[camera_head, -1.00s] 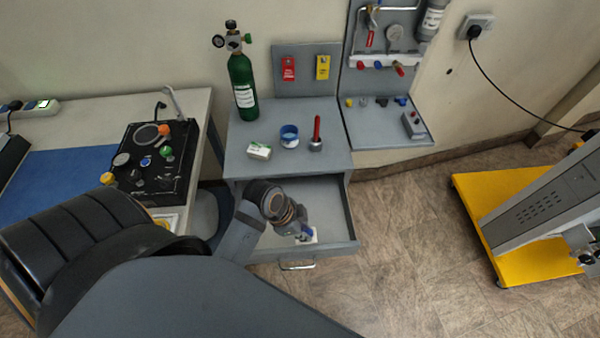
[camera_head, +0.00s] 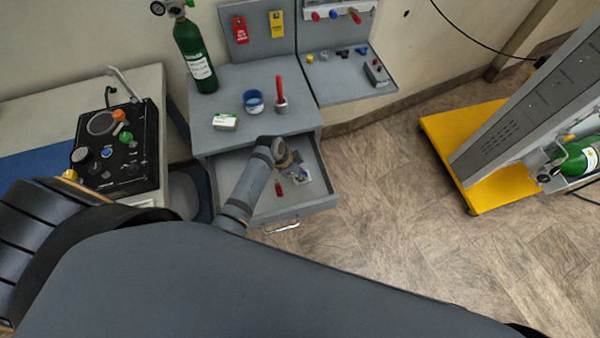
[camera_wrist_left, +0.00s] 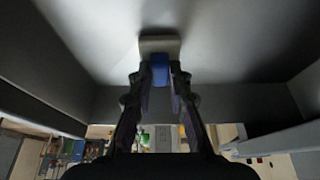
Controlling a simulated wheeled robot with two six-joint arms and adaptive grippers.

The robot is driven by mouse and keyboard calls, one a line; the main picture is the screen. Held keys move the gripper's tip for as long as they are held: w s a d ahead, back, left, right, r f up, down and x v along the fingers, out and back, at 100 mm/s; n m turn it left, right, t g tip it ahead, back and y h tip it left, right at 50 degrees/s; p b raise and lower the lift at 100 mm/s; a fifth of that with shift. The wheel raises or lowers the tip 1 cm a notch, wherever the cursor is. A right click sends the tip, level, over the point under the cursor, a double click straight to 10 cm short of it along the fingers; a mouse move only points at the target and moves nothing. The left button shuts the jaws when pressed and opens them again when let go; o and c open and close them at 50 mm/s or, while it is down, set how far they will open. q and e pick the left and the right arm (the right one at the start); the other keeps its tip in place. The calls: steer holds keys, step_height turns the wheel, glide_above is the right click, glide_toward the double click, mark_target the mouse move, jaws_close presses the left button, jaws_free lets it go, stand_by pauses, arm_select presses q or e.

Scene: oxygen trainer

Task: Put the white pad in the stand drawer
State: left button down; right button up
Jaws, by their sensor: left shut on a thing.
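My left gripper (camera_head: 298,177) reaches down into the open stand drawer (camera_head: 322,200). In the left wrist view its fingers (camera_wrist_left: 160,88) are shut on a blue block (camera_wrist_left: 160,70) that adjoins the pale white pad (camera_wrist_left: 160,43). The pad is at or very close to the drawer's grey floor; I cannot tell whether it touches. In the head view only a small white and blue patch of the pad (camera_head: 303,177) shows beside the fingers. My right gripper is not in view.
On the stand top (camera_head: 230,85) are a green cylinder (camera_head: 195,60), a white-green box (camera_head: 225,122), a blue ring-shaped container (camera_head: 254,102) and a red-handled tool (camera_head: 280,95). A small red piece (camera_head: 278,189) shows in the drawer. A yellow-based trolley (camera_head: 460,140) stands right; floor between is clear.

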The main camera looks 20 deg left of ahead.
arm_select(q)
steer(key=shift+f, duration=0.2)
steer(key=c, duration=1.3)
jaws_free()
steer(key=shift+o, duration=0.2)
steer(key=shift+r, duration=0.15)
steer(key=shift+a+r, duration=0.15)
steer(key=shift+r, duration=0.2)
steer(key=v, duration=1.1)
steer(key=shift+s, duration=0.2)
